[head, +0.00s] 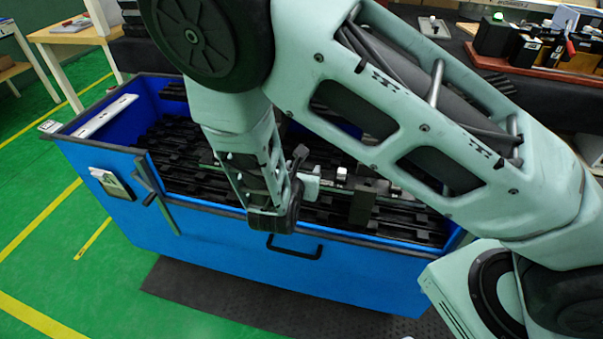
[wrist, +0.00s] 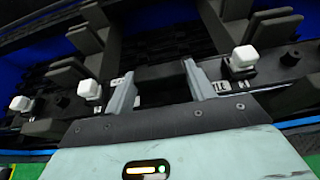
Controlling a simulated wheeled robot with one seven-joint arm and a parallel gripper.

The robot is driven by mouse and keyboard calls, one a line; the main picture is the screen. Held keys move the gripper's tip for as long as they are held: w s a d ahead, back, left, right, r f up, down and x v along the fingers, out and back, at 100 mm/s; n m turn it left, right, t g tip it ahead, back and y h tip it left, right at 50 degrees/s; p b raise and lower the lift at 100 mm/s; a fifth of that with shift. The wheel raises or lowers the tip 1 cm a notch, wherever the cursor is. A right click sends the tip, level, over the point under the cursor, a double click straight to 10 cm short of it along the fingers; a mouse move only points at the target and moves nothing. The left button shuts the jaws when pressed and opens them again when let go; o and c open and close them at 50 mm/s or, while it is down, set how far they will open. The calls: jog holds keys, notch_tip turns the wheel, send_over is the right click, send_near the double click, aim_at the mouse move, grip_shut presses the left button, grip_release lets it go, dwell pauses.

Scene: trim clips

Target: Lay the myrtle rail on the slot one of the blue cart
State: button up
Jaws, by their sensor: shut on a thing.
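The blue cart (head: 200,235) stands in front of me, with rows of dark slotted racks inside. My gripper (head: 308,182) is low inside the cart, close to its near rim. In the wrist view my gripper (wrist: 157,72) has a finger at either side of a dark middle part of a long rail (wrist: 265,78). It is shut on this rail, which runs across the view and carries white cube-shaped knobs and black pegs. A white knob also shows beside my gripper in the head view (head: 341,172). My arm hides much of the cart. I cannot tell which slot is slot one.
Dark upright brackets (wrist: 90,40) rise close behind the rail in the wrist view. A black handle (head: 295,250) sits on the cart's front wall. A wooden table (head: 75,35) stands at the back left. Green floor (head: 40,210) is free at the left.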

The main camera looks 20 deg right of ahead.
jog(key=shift+f, duration=0.55)
jog(key=shift+f, duration=0.1)
jog(key=shift+f, duration=0.15)
jog(key=o, duration=1.3)
